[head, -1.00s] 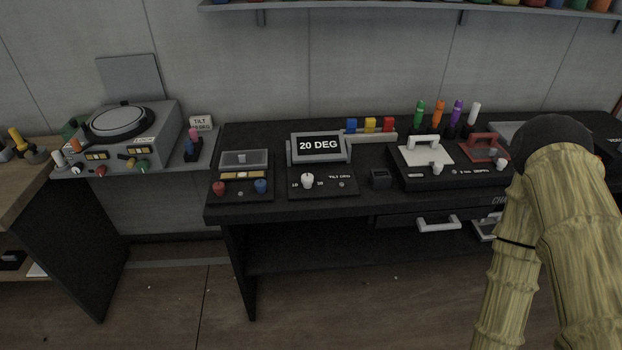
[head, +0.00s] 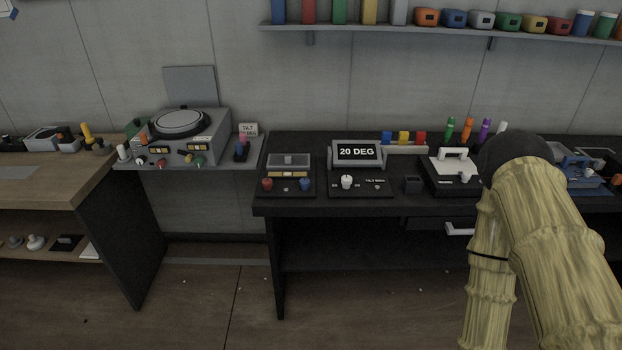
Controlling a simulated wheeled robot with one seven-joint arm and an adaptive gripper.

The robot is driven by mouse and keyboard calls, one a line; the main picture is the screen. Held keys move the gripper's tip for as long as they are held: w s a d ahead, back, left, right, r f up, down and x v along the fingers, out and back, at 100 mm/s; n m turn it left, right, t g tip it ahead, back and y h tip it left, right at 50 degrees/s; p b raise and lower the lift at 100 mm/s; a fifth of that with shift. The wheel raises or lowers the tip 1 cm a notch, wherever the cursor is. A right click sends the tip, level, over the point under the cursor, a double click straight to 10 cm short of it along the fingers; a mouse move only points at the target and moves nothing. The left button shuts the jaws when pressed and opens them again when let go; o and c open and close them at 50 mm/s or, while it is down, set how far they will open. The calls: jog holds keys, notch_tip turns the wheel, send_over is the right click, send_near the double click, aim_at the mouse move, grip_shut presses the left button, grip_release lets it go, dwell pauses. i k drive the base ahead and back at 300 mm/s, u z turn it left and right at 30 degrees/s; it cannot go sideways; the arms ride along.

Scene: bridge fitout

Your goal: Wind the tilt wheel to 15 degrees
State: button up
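A screen (head: 357,152) on the black desk reads "20 DEG". Below it is a black panel with a white knob (head: 347,181), small number marks, and a label that seems to begin with "TILT". On the side ledge to the left stands a grey console (head: 205,140) with a dark-rimmed round disc (head: 181,123) on top and several coloured knobs. I cannot tell which part is the tilt wheel. My arm shows at the right; my gripper is out of view.
A wooden bench (head: 60,185) stands at the left. The floor (head: 200,300) in front is clear.

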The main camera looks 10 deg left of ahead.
aim_at(347, 180)
jog(key=u, duration=1.1)
jog(key=i, duration=0.75)
jog(key=z, duration=0.3)
